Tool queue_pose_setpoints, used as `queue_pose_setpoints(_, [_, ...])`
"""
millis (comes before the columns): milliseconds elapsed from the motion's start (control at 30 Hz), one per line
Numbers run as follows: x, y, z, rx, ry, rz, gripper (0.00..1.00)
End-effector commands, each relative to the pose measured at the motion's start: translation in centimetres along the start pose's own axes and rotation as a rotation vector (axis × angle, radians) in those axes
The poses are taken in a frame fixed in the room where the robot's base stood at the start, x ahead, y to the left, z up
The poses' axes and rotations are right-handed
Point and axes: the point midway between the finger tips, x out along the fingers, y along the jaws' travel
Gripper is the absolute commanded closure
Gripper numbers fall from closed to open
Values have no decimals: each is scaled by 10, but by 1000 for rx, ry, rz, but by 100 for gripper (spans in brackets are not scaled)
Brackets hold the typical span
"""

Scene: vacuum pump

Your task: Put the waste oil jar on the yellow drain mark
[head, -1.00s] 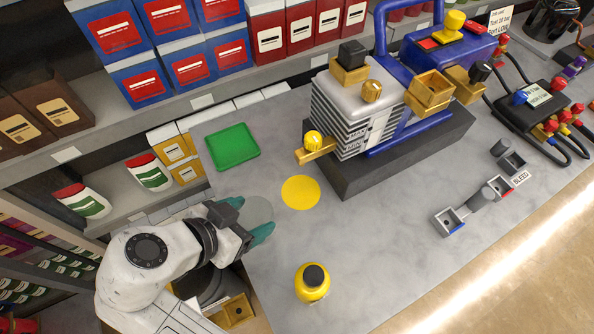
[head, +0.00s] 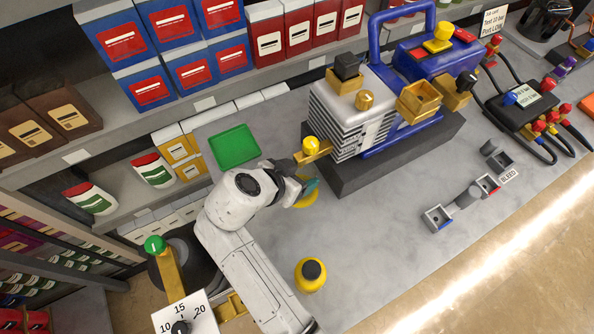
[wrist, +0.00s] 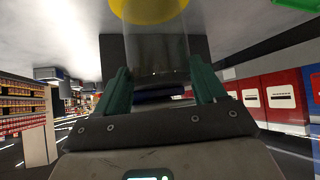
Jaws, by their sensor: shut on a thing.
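The waste oil jar (wrist: 158,58) is a clear, see-through cylinder between my gripper's teal fingers (wrist: 161,82) in the wrist view. My gripper (head: 306,187) is shut on it; my wrist and fingers largely hide the jar in the head view. The yellow drain mark (head: 306,199) is a flat disc on the grey bench, partly covered by my gripper. It also shows at the top of the wrist view (wrist: 148,8), right at the jar's end. I cannot tell whether the jar touches the bench.
The pump's dark plinth (head: 350,180) is close to the right of my gripper, with a yellow-knobbed brass valve (head: 311,147) just above. A green tray (head: 234,146) lies to the upper left. A yellow bottle with a black cap (head: 310,275) stands below, with bare bench around it.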

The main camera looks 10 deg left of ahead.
Motion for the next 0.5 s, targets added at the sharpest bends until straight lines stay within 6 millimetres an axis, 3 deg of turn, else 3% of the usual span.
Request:
queue_pose_setpoints(367, [4,0,5,2,1,-1,90])
queue_pose_setpoints(400, [5,0,5,2,0,0,29])
queue_pose_setpoints(500, [4,0,4,2,0,0,19])
